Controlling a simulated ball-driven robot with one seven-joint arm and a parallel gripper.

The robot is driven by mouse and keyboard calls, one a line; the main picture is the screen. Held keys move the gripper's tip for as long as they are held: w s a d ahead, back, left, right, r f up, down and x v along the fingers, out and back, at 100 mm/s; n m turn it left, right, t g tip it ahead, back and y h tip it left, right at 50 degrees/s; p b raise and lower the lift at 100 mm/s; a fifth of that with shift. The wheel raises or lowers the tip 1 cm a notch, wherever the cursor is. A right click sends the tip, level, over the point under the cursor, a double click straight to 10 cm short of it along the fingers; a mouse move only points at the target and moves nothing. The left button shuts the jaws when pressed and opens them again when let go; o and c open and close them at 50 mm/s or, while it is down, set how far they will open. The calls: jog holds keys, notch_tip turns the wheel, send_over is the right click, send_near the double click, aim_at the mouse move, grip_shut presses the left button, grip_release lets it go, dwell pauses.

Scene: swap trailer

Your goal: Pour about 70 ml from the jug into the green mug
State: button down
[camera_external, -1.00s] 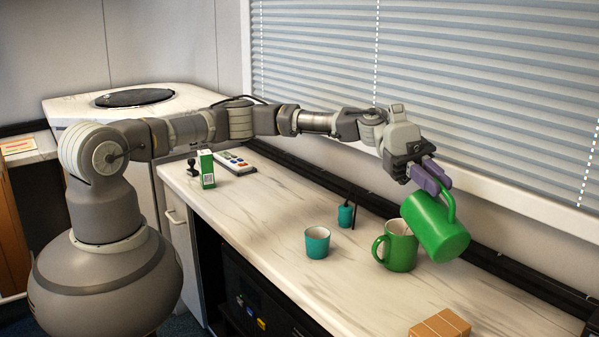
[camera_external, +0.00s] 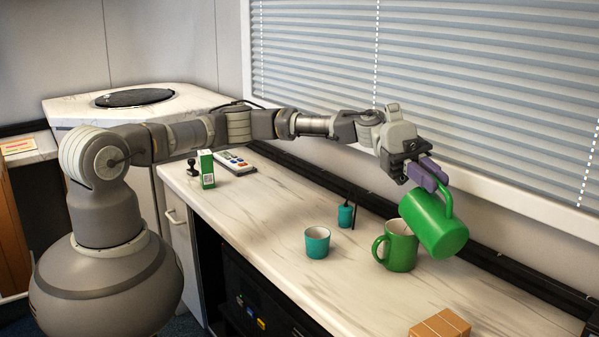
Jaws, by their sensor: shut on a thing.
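The green jug (camera_external: 436,226) is held above the counter by my gripper (camera_external: 435,178), which is shut on its handle. The jug is tilted, its mouth end toward the left and its base toward the lower right. The green mug (camera_external: 401,250) stands upright on the counter, just left of and below the jug. No stream of liquid shows, and the levels inside the jug and mug cannot be made out.
A teal cup (camera_external: 317,243) stands left of the mug. A small teal container (camera_external: 346,216) with dark sticks is behind it. A brown block (camera_external: 440,325) lies at the front edge. A green box (camera_external: 206,169) and a remote (camera_external: 234,161) are far left. The window blinds (camera_external: 450,90) rise close behind.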

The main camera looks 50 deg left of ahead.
aim_at(441, 192)
jog(key=shift+w+a+r+h, duration=0.15)
jog(key=shift+a+h, duration=0.05)
jog(key=shift+a, duration=0.3)
jog(key=shift+w+a+r+h, duration=0.1)
jog(key=shift+w+a+h, duration=0.1)
jog(key=shift+a, duration=0.25)
dwell(0.5)
jog(key=d+y+p, duration=0.1)
jog(key=p, duration=0.1)
jog(key=s+d+y+p, duration=0.1)
jog(key=d+p, duration=0.1)
jog(key=d+y+p, duration=0.1)
jog(key=d+p, duration=0.1)
jog(key=shift+s+f, duration=0.3)
jog(key=shift+f, duration=0.1)
jog(key=shift+f+t+y, duration=0.3)
jog(key=shift+f, duration=0.2)
jog(key=p, duration=0.1)
jog(key=d+y+p, duration=0.1)
jog(key=p, duration=0.1)
jog(key=shift+s+d+f, duration=0.1)
jog(key=shift+s+f, duration=0.1)
jog(key=shift+f, duration=0.15)
jog(key=shift+d+f+y, duration=0.2)
jog(key=shift+f+y, duration=0.3)
